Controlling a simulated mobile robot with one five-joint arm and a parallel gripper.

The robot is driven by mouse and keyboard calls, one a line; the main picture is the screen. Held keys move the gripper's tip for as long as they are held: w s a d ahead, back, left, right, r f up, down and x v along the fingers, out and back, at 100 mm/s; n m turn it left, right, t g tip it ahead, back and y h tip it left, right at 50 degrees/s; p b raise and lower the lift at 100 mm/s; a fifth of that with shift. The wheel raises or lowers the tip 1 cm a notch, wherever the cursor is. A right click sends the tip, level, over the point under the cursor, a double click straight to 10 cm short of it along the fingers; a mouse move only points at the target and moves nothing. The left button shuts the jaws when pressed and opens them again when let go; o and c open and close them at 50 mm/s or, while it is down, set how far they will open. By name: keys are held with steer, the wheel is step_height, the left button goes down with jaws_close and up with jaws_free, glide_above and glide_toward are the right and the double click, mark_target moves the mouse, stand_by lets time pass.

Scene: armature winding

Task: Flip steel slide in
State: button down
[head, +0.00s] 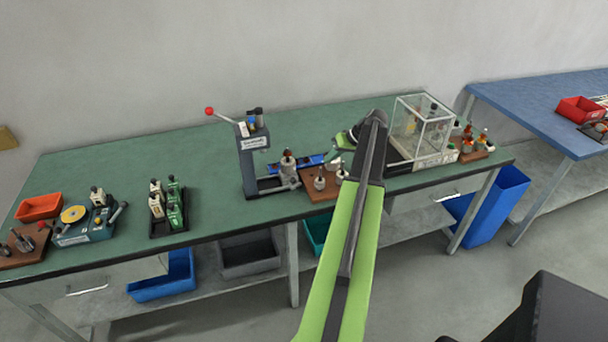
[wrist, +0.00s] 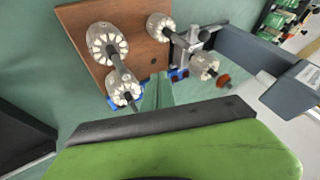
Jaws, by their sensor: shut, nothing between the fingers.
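My gripper (head: 330,157) is shut and empty, above the bench near the brown board. In the wrist view its narrow tip (wrist: 158,88) points at the near edge of the board. The grey press (head: 252,150) stands left of it, with a red-knobbed lever (head: 209,111). A wound armature (head: 288,168) is at the press base; in the wrist view an armature (wrist: 204,66) sits by a grey metal fixture (wrist: 186,42). I cannot tell which part is the steel slide. My gripper touches nothing that I can make out.
The brown board (wrist: 88,18) carries several armatures. A clear-walled box (head: 420,125) stands right of my arm.

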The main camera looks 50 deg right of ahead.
steer(key=b, duration=0.9)
glide_toward(304, 180)
steer(key=w+f, duration=0.1)
steer(key=w+d+f, duration=0.1)
steer(key=f, duration=0.1)
steer(key=w+f, duration=0.1)
steer(key=f, duration=0.1)
steer(key=shift+w+d+f, duration=0.15)
steer(key=shift+w+d, duration=0.2)
steer(key=shift+w, duration=0.05)
steer(key=shift+w+a+r+p, duration=0.25)
steer(key=shift+w+a+r, duration=0.05)
steer(key=shift+a, duration=0.3)
steer(key=shift+w+a+r+p, duration=0.25)
steer(key=shift+w+a+r, duration=0.05)
steer(key=shift+a, duration=0.3)
steer(key=shift+w+a, duration=0.35)
